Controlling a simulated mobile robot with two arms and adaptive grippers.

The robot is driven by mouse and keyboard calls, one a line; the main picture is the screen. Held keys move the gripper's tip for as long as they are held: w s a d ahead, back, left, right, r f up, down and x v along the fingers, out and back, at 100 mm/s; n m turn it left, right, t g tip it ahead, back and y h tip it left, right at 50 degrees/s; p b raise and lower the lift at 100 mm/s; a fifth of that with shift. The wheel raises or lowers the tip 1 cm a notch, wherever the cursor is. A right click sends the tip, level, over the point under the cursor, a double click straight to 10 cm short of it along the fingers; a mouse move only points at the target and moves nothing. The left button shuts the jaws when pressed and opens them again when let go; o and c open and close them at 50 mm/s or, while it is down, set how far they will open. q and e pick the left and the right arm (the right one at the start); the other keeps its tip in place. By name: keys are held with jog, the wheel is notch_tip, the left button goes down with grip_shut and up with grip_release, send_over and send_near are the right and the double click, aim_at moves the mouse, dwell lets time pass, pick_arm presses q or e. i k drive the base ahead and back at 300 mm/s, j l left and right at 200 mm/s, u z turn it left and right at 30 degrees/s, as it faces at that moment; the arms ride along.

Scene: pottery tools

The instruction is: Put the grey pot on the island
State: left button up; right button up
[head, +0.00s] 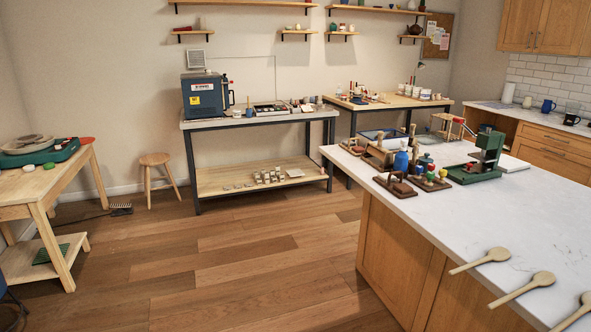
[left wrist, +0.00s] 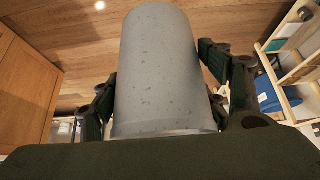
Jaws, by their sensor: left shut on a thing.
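The grey pot (left wrist: 165,65) is a speckled cylinder that fills the middle of the left wrist view. My left gripper (left wrist: 160,88) is shut on it, with one dark finger on each side of the pot. The pot's lower part in that view is hidden by the gripper body. The island (head: 530,225) is at the right of the head view, with a white marbled top and wooden sides. Neither the pot nor my left gripper shows in the head view. My right gripper is in neither view.
Wooden spoons (head: 519,289) lie along the island's near edge. Blocks, a blue bottle (head: 401,163) and a green press (head: 484,158) crowd its far end; its middle is bare. The wooden floor (head: 225,275) is open. A kiln (head: 205,95) stands on a back table.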

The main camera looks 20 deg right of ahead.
aim_at(501, 215)
jog(key=i+u, duration=0.25)
jog(key=i, duration=0.65)
jog(key=i+l+u, duration=0.2)
jog(key=i, duration=0.65)
jog(key=i+z, duration=0.2)
jog(key=z, duration=0.25)
jog(key=i+j+z, duration=0.15)
jog(key=z, duration=0.25)
jog(key=i+j+z, duration=0.15)
jog(key=z, duration=2.25)
